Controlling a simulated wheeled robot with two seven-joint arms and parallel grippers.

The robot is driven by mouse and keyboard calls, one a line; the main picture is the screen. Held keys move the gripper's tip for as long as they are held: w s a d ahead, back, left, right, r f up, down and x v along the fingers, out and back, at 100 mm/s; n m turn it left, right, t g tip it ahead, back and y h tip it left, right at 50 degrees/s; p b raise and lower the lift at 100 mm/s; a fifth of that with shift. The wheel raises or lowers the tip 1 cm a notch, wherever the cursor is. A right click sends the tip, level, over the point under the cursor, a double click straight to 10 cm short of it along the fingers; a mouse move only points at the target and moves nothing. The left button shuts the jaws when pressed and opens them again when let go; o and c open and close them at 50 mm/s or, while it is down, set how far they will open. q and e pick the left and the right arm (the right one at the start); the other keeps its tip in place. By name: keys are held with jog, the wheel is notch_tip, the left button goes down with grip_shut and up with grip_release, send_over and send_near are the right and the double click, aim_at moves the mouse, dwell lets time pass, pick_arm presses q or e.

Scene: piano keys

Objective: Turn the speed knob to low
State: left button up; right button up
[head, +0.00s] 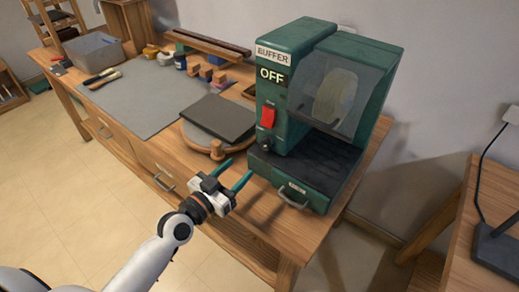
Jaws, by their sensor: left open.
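The green buffer machine (300,90) stands at the right end of the wooden workbench, with "BUFFER" and "OFF" signs on its front. A red switch (267,117) is on its front face. A small dark knob (266,143) sits below the switch; its markings and pointer direction are too small to read. My left gripper (241,167) is open and empty, its two teal fingers pointing up and to the right, in front of and below the knob, apart from it. My right gripper is out of view.
A drawer with a metal handle (292,203) is at the machine's base, close to my left gripper. A dark square slab (219,117) rests on a round wooden stand to the left. A grey mat (140,97) lies farther left with tools. A side table (475,215) stands right.

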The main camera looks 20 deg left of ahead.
aim_at(263, 147)
pick_arm(q)
jog(key=p+x, duration=0.1)
jog(key=x, duration=0.9)
jog(key=shift+w+d, duration=0.1)
jog(key=shift+d, duration=0.05)
jog(key=c, duration=1)
jog(key=shift+o, duration=0.2)
